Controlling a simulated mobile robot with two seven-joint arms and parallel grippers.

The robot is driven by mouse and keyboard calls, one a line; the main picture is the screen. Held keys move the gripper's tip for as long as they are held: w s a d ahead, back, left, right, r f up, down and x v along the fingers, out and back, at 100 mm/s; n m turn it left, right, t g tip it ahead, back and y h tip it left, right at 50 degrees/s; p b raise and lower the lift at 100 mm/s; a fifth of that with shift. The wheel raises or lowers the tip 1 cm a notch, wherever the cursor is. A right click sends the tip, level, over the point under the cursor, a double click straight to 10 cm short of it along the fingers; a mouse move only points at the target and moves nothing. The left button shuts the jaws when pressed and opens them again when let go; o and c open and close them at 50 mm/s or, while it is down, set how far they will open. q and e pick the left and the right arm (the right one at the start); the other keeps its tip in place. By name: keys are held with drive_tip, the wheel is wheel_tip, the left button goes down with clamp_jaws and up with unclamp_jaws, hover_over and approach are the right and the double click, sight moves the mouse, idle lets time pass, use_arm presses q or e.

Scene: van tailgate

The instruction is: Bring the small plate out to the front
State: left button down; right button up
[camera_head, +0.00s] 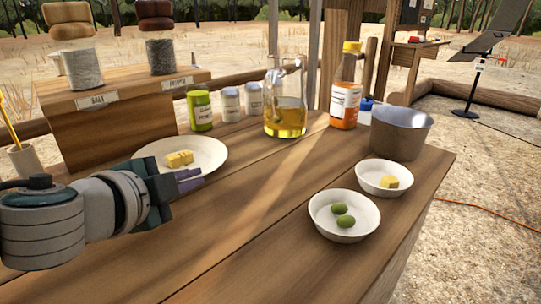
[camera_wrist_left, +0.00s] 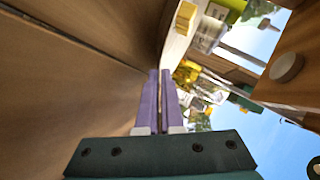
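The small plate (camera_head: 150,153) is white, holds yellow cubes (camera_head: 179,158), and sits level on or just above the wooden table at the left in the head view. My left gripper (camera_head: 189,180) reaches in from the left at its near rim, its purple fingers pointing right. In the left wrist view the fingers (camera_wrist_left: 161,100) are almost together, with a thin gap. The plate (camera_wrist_left: 179,45) shows there edge-on, running from the fingertips, so the fingers look closed on its rim; the contact itself is hidden. My right gripper is out of view.
Behind stand a green tin (camera_head: 201,110), pale jars, an oil jug (camera_head: 286,100), a sauce bottle (camera_head: 345,90) and a metal pot (camera_head: 400,135). Bowls with olives (camera_head: 343,232) and yellow cubes (camera_head: 383,192) stand right. The front middle of the table (camera_head: 240,230) is clear.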

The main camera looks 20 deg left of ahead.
sight(278, 270)
use_arm(q)
drive_tip(key=shift+d, duration=0.1)
idle(0.7)
drive_tip(key=shift+s+d+p, duration=0.2)
drive_tip(key=shift+s+d, duration=0.05)
drive_tip(key=shift+d, duration=0.3)
drive_tip(key=shift+s+d+p, duration=0.15)
drive_tip(key=shift+s+d, duration=0.1)
drive_tip(key=shift+d, duration=0.3)
drive_tip(key=d, duration=0.1)
drive_tip(key=s+d, duration=0.1)
drive_tip(key=d, duration=0.1)
drive_tip(key=s+d+p, duration=0.1)
drive_tip(key=d, duration=0.1)
drive_tip(key=shift+s+d, duration=0.1)
drive_tip(key=shift+d, duration=0.05)
drive_tip(key=d, duration=0.1)
drive_tip(key=s+d, duration=0.1)
drive_tip(key=d, duration=0.1)
drive_tip(key=s+d, duration=0.1)
drive_tip(key=d, duration=0.1)
drive_tip(key=shift+s+d, duration=0.45)
drive_tip(key=shift+d, duration=0.45)
drive_tip(key=shift+s+d, duration=0.35)
drive_tip(key=shift+d, duration=0.45)
drive_tip(key=shift+s+d, duration=0.3)
drive_tip(key=shift+d, duration=0.45)
drive_tip(key=c, duration=1.1)
unclamp_jaws()
drive_tip(key=shift+o, duration=0.6)
